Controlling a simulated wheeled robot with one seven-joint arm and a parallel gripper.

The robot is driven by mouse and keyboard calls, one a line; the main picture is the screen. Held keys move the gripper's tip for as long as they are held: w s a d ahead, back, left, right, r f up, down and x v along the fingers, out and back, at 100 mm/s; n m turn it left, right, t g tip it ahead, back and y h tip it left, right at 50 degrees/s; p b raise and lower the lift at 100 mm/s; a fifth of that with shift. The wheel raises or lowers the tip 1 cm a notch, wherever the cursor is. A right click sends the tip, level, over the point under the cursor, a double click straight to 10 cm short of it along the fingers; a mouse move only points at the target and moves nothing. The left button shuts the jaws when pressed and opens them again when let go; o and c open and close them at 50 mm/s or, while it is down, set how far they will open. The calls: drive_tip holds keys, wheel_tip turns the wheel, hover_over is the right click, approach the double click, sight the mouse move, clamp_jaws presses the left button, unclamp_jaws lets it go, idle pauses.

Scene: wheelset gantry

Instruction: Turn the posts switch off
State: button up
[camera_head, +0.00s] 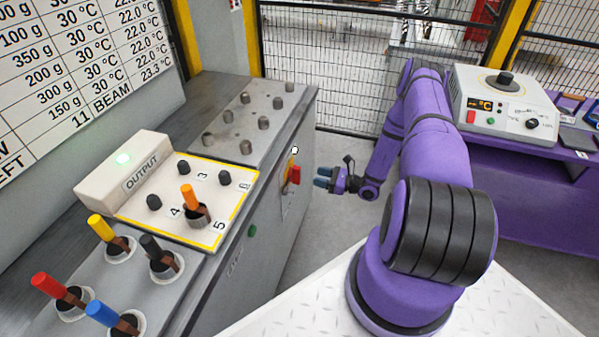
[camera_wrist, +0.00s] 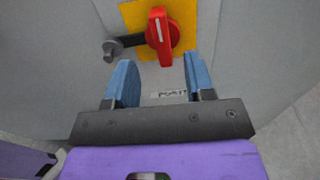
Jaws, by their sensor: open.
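The posts switch is a red rotary handle (camera_wrist: 160,33) on a yellow plate (camera_wrist: 184,13), on the grey side panel of the bench; a label partly reading "POSTS" sits below it. In the wrist view the handle stands near upright, its white mark toward the top. The switch also shows in the head view (camera_head: 294,174). My gripper (camera_wrist: 158,78) is open and empty, its blue fingers pointing at the panel just below the handle, one to each side. In the head view my gripper (camera_head: 322,178) is right of the switch, apart from it.
A dark lever with a grey knob (camera_wrist: 112,49) sticks out left of the handle. The bench top holds an OUTPUT box (camera_head: 125,172) with a green light and several coloured-handled tools. A purple table (camera_head: 520,170) with a heater stands right. Floor between is clear.

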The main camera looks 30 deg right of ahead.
sight(300, 172)
drive_tip(key=x, duration=0.8)
drive_tip(key=shift+w+a, duration=0.15)
drive_tip(key=shift+w, duration=0.05)
clamp_jaws()
